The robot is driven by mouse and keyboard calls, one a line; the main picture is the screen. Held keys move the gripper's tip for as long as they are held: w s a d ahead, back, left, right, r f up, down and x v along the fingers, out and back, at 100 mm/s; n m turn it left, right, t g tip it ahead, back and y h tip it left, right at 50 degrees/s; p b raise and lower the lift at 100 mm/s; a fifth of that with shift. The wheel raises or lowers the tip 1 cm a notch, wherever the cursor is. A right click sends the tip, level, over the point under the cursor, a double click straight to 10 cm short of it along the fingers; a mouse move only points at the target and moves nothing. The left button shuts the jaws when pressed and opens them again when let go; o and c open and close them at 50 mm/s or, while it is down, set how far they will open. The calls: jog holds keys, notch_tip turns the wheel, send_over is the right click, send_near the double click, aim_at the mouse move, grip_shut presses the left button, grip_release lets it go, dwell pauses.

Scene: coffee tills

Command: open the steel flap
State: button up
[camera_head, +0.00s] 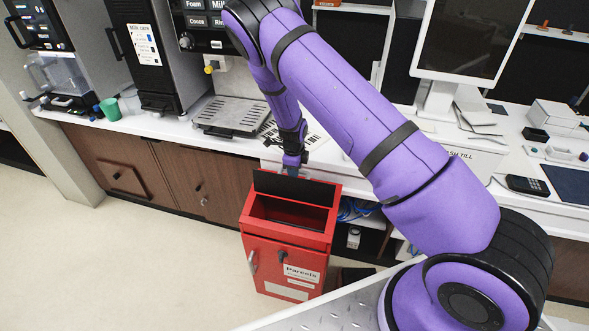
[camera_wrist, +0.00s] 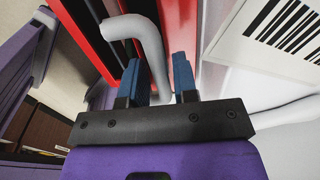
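The flap (camera_head: 296,187) is a dark panel at the top of a red box labelled Parcels (camera_head: 287,238) in the head view. It stands raised at the back of the box's opening, and the dark inside shows in front of it. My gripper (camera_head: 299,172) is just behind the flap's upper edge, small and partly hidden there. In the wrist view a grey bent handle (camera_wrist: 143,31) runs down between the blue fingertips of my gripper (camera_wrist: 163,78). The fingers are close on both sides of it and look shut on it. The handle's fixing to the flap is not clear.
A counter (camera_head: 185,128) runs behind the box, with a drip tray (camera_head: 231,116), a striped sheet and a green cup (camera_head: 110,109). A till screen (camera_head: 471,36) and a card reader (camera_head: 527,186) are at right. The floor (camera_head: 150,270) left of the box is clear.

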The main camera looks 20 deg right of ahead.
notch_tip(320, 180, up, 11)
jog(key=shift+s+a+f, duration=0.2)
jog(key=shift+s+a, duration=0.05)
jog(key=shift+s, duration=0.15)
dwell(0.4)
